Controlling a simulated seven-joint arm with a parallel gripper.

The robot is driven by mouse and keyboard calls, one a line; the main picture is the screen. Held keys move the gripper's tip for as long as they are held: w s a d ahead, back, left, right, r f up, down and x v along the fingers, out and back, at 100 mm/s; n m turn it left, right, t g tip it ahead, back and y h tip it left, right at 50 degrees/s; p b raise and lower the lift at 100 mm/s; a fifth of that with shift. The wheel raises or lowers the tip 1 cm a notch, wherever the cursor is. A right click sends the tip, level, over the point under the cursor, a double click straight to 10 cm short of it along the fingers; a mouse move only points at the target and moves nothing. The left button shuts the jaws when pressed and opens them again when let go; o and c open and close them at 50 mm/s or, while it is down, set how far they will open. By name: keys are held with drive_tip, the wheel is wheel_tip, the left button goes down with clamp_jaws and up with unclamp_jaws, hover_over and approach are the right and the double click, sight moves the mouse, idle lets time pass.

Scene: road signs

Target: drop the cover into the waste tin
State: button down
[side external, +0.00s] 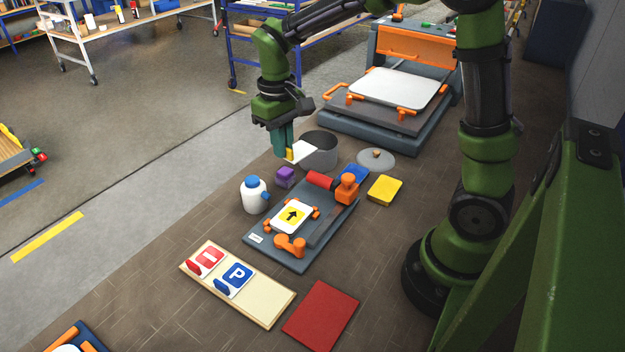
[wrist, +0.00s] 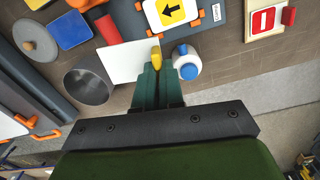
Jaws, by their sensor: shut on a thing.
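My gripper (side external: 286,158) is shut on the cover (side external: 303,151), a thin white sheet with a yellow tab pinched between the fingers. In the wrist view the cover (wrist: 125,64) extends left from the fingertips (wrist: 154,66). The waste tin (side external: 322,154) is an open, dark grey round pot standing just right of my gripper; in the wrist view the tin (wrist: 92,84) lies left of the cover. The cover overlaps the tin's left edge in the side view, held above the table. The tin's inside looks empty where visible.
A grey lid (side external: 376,159) lies right of the tin. A fixture with an arrow sign (side external: 292,216), a yellow block (side external: 384,190) and a sign board (side external: 262,300) are in front.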

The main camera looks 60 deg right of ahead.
drive_tip(key=w+d, duration=0.4)
drive_tip(key=d, duration=1.2)
wheel_tip(320, 180, down, 7)
drive_tip(key=n, duration=0.2)
drive_tip(key=shift+w+f, duration=0.15)
drive_tip(key=shift+w, duration=0.15)
drive_tip(key=shift+c, duration=1.9)
unclamp_jaws()
drive_tip(key=shift+d, duration=0.1)
wheel_tip(320, 180, up, 10)
